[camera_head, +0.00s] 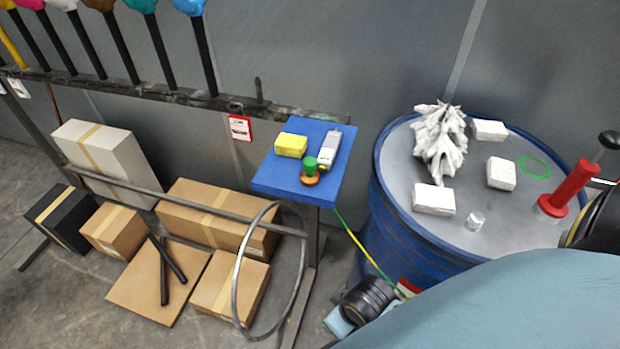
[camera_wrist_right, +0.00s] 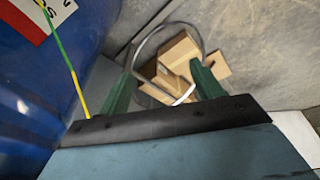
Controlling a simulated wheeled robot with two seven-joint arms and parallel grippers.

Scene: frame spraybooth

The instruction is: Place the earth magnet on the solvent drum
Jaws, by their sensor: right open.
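The item that looks like the earth magnet (camera_head: 311,171), with a green knob on an orange-brown round base, stands upright on a small blue stand (camera_head: 275,184), near its front edge. The blue solvent drum (camera_head: 391,213) with a grey top stands to the right; its blue wall also shows in the right wrist view (camera_wrist_right: 30,90). My right gripper (camera_wrist_right: 162,65) has its two green fingers spread, with nothing between them. It is low beside the drum wall, apart from the magnet. The magnet is not visible in the right wrist view. My left gripper is in neither view.
A yellow block (camera_head: 291,145) and a grey handheld device (camera_head: 329,149) share the stand. A green-yellow cable (camera_head: 362,246) runs down between stand and drum. White blocks (camera_head: 433,199), a spiky white piece (camera_head: 440,140) and a red pump (camera_head: 570,188) occupy the drum top, with bare patches between.

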